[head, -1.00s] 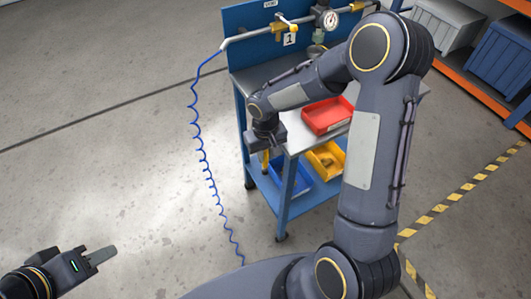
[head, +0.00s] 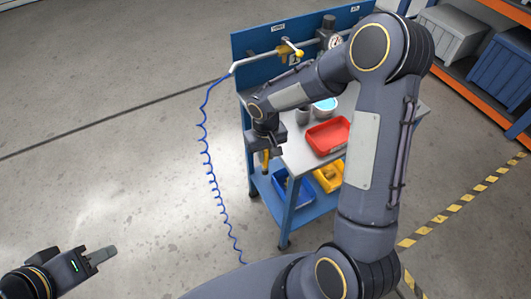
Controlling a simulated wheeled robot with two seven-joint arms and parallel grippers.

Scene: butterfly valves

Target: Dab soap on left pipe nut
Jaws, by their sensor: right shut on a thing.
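The pipe (head: 258,61) runs along the blue back panel of the workbench. A yellow valve part (head: 287,49) sits on its left stretch; the left nut is too small to pick out. A pot with light blue content (head: 325,105), perhaps soap, stands on the bench top, partly behind my right arm. My right gripper (head: 266,150) points down at the bench's left edge, below the pipe. It is shut on a yellow handled thing (head: 265,162), mostly hidden.
A blue coiled hose (head: 208,150) hangs from the pipe's left end to the floor. A grey cup (head: 303,116) and a red tray (head: 328,136) are on the bench. A blue bin (head: 309,200) and a yellow bin (head: 330,176) sit below. Floor at left is clear.

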